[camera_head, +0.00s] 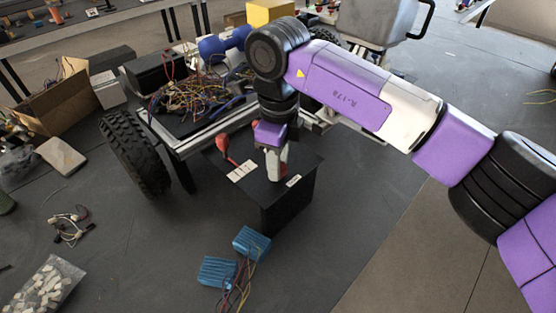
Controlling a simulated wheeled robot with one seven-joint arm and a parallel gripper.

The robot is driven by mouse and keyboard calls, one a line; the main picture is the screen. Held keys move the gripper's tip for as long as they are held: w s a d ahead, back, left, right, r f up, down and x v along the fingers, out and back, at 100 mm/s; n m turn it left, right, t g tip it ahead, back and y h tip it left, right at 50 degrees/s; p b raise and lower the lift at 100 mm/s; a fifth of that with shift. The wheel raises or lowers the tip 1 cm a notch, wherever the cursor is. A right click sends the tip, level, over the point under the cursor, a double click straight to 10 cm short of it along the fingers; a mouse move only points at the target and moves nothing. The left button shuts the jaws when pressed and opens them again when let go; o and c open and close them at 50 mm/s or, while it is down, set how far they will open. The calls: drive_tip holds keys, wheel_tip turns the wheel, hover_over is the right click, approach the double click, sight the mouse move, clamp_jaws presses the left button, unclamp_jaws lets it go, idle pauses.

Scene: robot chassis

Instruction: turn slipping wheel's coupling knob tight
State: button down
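The robot chassis (185,150) stands at the middle, with a heap of coloured wires on top. A black knobbly wheel (132,155) is at its left front corner. A black box (285,205) with white labels sits at its front. A red knob-like part (223,145) on a stem rises at the box's left rear. My gripper (275,174) points down over the box top, right of the red part. Its fingertips are small and partly hidden, so I cannot tell whether it grips anything. A little red shows beside the fingers. I cannot make out which part is the coupling knob.
A cardboard box (65,100), a bag of pale pieces (45,285) and loose wiring (70,225) lie at left. A yellow box (270,12) is behind. Floor at lower right is clear.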

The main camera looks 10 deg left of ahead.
idle(0.3)
drive_tip(key=m+p, duration=0.1)
drive_tip(key=m, duration=0.4)
drive_tip(key=shift+w+r+m, duration=0.1)
drive_tip(key=shift+m, duration=0.2)
drive_tip(key=m, duration=0.5)
drive_tip(key=m+p, duration=0.1)
drive_tip(key=m, duration=0.5)
drive_tip(key=shift+d+m, duration=0.1)
drive_tip(key=shift+m, duration=2.5)
drive_tip(key=c, duration=1)
unclamp_jaws()
